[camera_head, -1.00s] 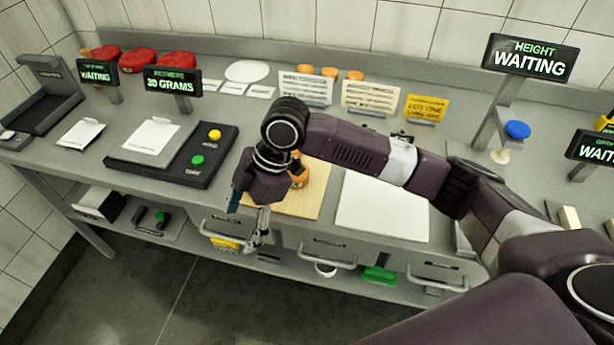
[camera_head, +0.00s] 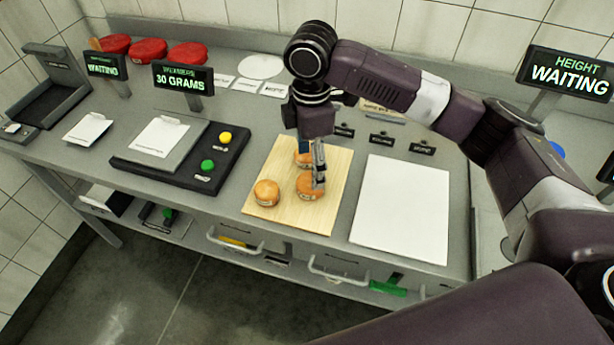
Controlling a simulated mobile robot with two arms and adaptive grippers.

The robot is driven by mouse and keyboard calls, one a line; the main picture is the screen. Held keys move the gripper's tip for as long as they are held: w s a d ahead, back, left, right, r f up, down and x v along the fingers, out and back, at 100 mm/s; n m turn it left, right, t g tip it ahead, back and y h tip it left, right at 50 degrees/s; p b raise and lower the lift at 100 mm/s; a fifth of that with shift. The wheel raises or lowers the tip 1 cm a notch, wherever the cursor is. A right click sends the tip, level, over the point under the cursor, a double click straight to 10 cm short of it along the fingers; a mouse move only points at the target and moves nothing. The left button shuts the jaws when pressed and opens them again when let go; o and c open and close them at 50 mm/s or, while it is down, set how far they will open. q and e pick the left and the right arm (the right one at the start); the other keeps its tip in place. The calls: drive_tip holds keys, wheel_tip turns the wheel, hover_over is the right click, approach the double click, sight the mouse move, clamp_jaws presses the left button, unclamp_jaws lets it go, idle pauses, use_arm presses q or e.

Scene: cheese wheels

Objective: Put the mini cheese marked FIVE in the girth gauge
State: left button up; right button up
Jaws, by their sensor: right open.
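Three small orange mini cheeses lie on a wooden board: one at the front left (camera_head: 266,192), one at the front right (camera_head: 306,190), one behind it (camera_head: 302,158). Their markings are too small to read, so I cannot tell which is FIVE. My right gripper (camera_head: 319,178) points down, open, with its fingers at the front-right cheese and partly covering it. Whether they touch it I cannot tell. I cannot make out which device is the girth gauge; a dark grey device (camera_head: 50,97) stands at the far left. My left gripper is not in view.
A scale (camera_head: 135,157) reading 30 GRAMS on its sign (camera_head: 183,78) stands left of the board. A white sheet (camera_head: 402,212) lies to the right. Small black labels (camera_head: 382,139) stand behind. The HEIGHT sign (camera_head: 568,75) reads WAITING. Red wheels (camera_head: 150,48) sit at the back left.

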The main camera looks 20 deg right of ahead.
sight(310, 181)
drive_tip(key=f, duration=0.1)
drive_tip(key=s+f+p, duration=0.1)
drive_tip(key=shift+f, duration=0.35)
drive_tip(key=f, duration=0.2)
drive_tip(key=shift+w+a+f+p, duration=0.1)
drive_tip(key=shift+w+f+p, duration=0.1)
drive_tip(key=shift+f+p, duration=0.15)
drive_tip(key=shift+f, duration=0.45)
drive_tip(key=c, duration=1.4)
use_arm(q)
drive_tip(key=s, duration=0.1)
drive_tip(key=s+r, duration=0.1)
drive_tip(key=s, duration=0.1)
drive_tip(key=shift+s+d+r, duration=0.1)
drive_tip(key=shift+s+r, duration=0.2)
